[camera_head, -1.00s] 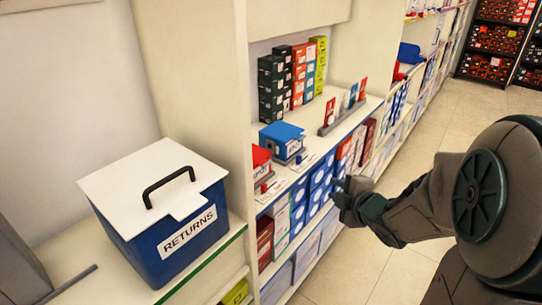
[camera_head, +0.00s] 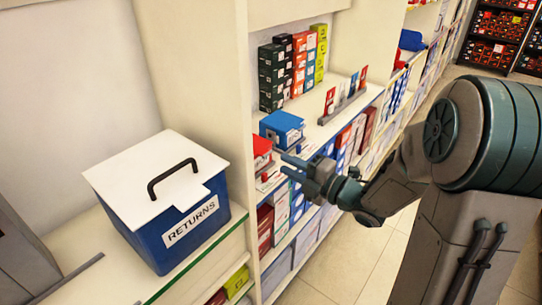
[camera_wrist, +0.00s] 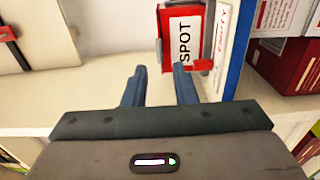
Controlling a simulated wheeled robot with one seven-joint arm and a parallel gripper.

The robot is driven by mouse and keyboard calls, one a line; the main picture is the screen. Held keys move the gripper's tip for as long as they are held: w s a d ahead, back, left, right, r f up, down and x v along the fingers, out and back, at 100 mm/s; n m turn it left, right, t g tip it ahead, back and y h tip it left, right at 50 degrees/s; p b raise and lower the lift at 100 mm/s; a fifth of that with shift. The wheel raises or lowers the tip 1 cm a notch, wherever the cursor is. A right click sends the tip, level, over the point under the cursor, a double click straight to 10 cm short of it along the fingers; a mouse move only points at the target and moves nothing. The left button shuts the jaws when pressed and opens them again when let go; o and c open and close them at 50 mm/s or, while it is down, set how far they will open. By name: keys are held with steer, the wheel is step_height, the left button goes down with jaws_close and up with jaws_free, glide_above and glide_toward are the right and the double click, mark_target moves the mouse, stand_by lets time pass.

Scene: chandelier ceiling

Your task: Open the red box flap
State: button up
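A small red box (camera_head: 262,148) sits on the middle shelf, partly hidden by the upright divider. Its lid looks down in the head view. My gripper (camera_head: 284,163) is just to its right, at about shelf height, with two blue-grey fingers apart and nothing between them. In the wrist view my gripper (camera_wrist: 159,70) is open below a red box (camera_wrist: 187,40) with a white label reading "SPOT". I cannot tell for sure that this is the same box. The fingers do not visibly hold it.
A blue box (camera_head: 282,127) sits to the right of the red box. Stacked cartons (camera_head: 290,70) stand behind. A row of upright cards (camera_head: 343,98) stands farther right. The upright divider (camera_head: 243,120) separates the shelf from a blue returns bin (camera_head: 185,235). Aisle floor (camera_head: 330,265) is clear.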

steer(key=x, duration=0.6)
steer(key=shift+w+a, duration=0.15)
steer(key=shift+a, duration=0.05)
jaws_close()
steer(key=shift+d, duration=0.1)
